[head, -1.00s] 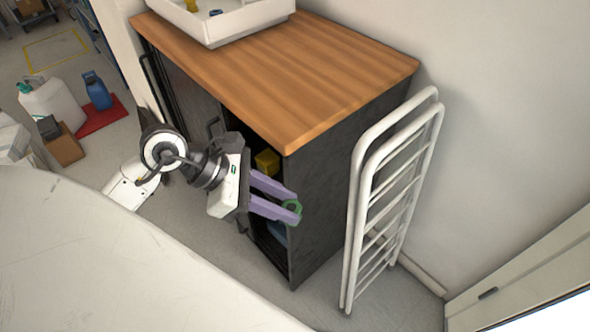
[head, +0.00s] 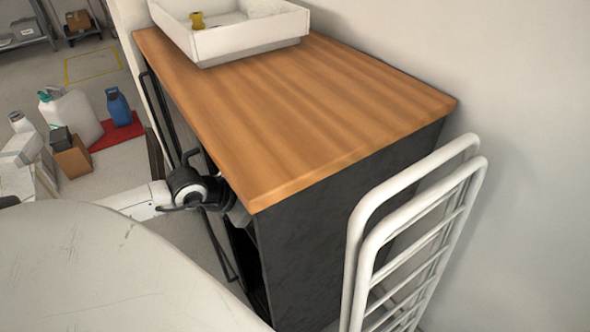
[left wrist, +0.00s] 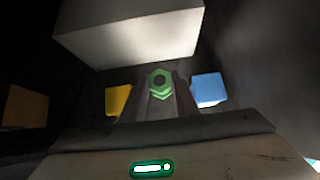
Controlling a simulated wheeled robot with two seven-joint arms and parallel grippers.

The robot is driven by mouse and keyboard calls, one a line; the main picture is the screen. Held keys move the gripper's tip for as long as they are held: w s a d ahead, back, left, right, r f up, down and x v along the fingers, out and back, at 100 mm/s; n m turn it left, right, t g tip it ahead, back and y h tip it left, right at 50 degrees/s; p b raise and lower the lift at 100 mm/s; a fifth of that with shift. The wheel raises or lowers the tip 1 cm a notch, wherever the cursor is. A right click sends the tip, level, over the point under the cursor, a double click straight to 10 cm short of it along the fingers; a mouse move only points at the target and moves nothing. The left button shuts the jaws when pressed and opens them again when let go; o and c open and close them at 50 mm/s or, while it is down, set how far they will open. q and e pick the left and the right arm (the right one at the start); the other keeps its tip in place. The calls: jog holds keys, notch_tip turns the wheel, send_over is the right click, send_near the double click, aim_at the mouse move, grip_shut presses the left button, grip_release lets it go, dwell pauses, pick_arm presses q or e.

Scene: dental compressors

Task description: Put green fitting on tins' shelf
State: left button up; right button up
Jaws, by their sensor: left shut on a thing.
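The green fitting (left wrist: 160,84) is a small green piece with a round dark hole, seen in the left wrist view between the fingers of my left gripper (left wrist: 160,95). The gripper is shut on it. In the head view my left wrist reaches into the open front of the dark cabinet (head: 335,235), and the cabinet top hides the fingers and the fitting. Inside the cabinet, a yellow block-like thing (left wrist: 117,99) shows left of the fingers and a blue one (left wrist: 208,89) right of them. I cannot tell which shelf they stand on. My right gripper is not in view.
A large pale block (left wrist: 130,32) hangs or stands above the fingers in the wrist view. An orange-yellow box (left wrist: 25,107) is at far left. The wooden top (head: 300,110) overhangs my wrist and bears a white tray (head: 245,35). A white rack (head: 415,245) stands right of the cabinet.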

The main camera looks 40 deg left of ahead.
pick_arm(q)
notch_tip(320, 180, down, 6)
jog(key=shift+r+b, duration=0.2)
jog(key=shift+b, duration=0.7)
jog(key=shift+f, duration=0.6)
notch_tip(320, 180, down, 3)
jog(key=shift+f+b, duration=0.1)
jog(key=shift+b, duration=0.65)
jog(key=shift+f, duration=0.1)
jog(key=o, duration=1.1)
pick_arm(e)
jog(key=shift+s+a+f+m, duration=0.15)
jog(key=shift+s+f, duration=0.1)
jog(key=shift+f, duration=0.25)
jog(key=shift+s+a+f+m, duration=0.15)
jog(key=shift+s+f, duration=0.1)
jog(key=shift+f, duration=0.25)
